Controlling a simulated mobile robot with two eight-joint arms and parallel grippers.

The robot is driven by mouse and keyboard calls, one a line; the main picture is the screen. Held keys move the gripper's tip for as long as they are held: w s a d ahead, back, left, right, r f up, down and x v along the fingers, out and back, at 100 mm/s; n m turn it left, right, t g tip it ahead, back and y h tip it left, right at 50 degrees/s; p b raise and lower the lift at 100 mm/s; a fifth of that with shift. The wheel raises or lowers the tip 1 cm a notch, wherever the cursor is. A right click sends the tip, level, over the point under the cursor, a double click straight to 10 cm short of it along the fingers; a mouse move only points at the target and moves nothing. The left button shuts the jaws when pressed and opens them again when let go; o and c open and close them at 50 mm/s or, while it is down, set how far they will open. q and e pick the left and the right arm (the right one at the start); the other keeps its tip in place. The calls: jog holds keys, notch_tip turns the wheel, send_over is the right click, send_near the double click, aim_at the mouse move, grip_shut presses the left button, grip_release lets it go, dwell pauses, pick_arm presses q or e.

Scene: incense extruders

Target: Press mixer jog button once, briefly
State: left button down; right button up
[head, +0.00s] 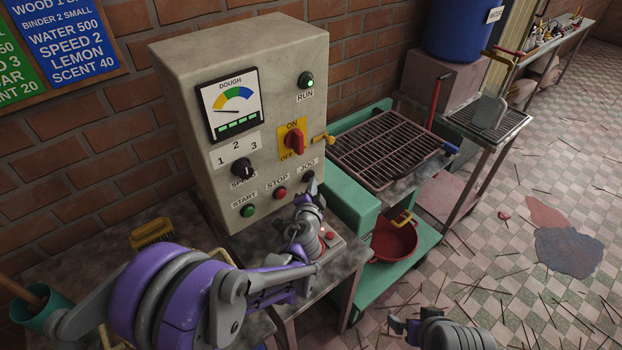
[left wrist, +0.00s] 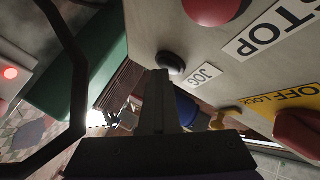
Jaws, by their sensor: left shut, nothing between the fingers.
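The mixer control box (head: 185,85) is a beige cabinet against the brick wall. Its black JOG button (head: 308,176) sits at the lower right of the panel, and it also shows in the left wrist view (left wrist: 170,62). My left gripper (head: 312,188) is shut and empty, with its tips right at the JOG button. In the left wrist view the closed fingers (left wrist: 158,80) end just beside and below the button; I cannot tell whether they touch it. My right gripper (head: 398,326) is at the bottom of the head view, low and away from the panel; its jaw opening is unclear.
The red STOP button (head: 280,193) and green START button (head: 249,210) lie left of JOG. A red rotary switch (head: 294,141) is above, and the RUN lamp (head: 306,79) is green. A green cart (head: 352,205) with a rack (head: 385,148) stands close on the right.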

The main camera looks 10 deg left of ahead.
pick_arm(q)
jog(key=shift+s+d, duration=0.65)
jog(key=s+d, duration=0.3)
jog(key=shift+s+d+p, duration=0.25)
jog(key=shift+s+p, duration=0.05)
jog(key=shift+p, duration=0.1)
dwell(0.6)
